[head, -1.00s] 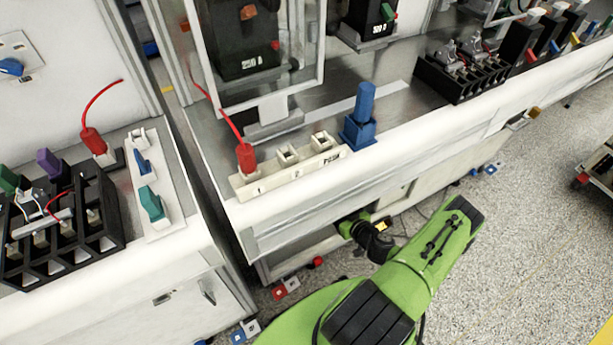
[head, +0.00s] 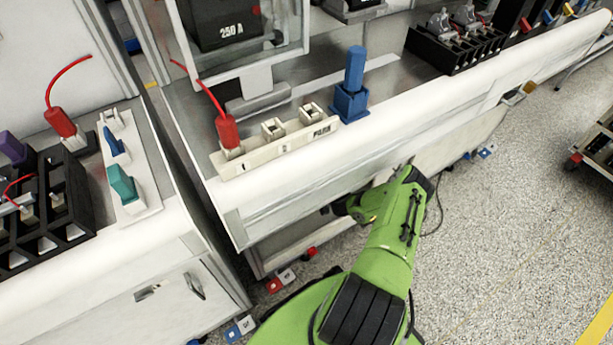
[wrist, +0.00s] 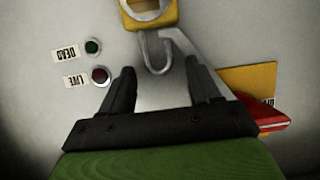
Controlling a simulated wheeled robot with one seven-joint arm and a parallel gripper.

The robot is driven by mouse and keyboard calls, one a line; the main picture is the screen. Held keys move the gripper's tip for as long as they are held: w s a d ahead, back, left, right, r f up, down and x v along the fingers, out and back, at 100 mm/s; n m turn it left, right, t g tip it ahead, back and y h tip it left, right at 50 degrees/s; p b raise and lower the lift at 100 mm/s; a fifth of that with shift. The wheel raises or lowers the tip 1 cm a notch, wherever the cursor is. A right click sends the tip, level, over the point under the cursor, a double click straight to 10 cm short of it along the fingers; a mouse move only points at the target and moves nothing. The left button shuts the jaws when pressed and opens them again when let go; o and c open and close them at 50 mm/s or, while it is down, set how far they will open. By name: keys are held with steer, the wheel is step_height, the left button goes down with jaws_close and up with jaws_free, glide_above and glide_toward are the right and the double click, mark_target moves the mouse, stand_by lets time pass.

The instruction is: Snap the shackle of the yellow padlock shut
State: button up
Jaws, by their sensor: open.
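The yellow padlock (wrist: 168,14) is at the top edge of the wrist view, partly cut off, with a round grey part on it. Its grey shackle (wrist: 146,58) shows as a hook shape below the body. The hook's end appears free, but how far it stands open is hard to tell. My gripper (wrist: 159,78) is open and empty, its two black fingers pointing toward the shackle, one on each side below it. I see no contact. In the head view the padlock is not visible, and my green arm reaches low against the bench front.
A green lamp (wrist: 93,46) and a red lamp (wrist: 100,76), labelled DEAD and LIVE, sit left of the fingers. A red handle-like part (wrist: 272,116) and yellow plate (wrist: 250,82) lie right. A grey metal piece (wrist: 186,60) stands beside the shackle.

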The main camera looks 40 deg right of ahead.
steer(key=shift+c, duration=0.2)
jaws_close()
steer(key=shift+s+f, duration=0.1)
steer(key=shift+f, duration=0.9)
steer(key=shift+o, duration=0.2)
jaws_free()
steer(key=d+p+v, duration=0.1)
steer(key=p+v, duration=0.5)
steer(key=v, duration=0.9)
steer(key=shift+s+a+p, duration=0.3)
steer(key=shift+a, duration=0.2)
steer(key=shift+r, duration=0.1)
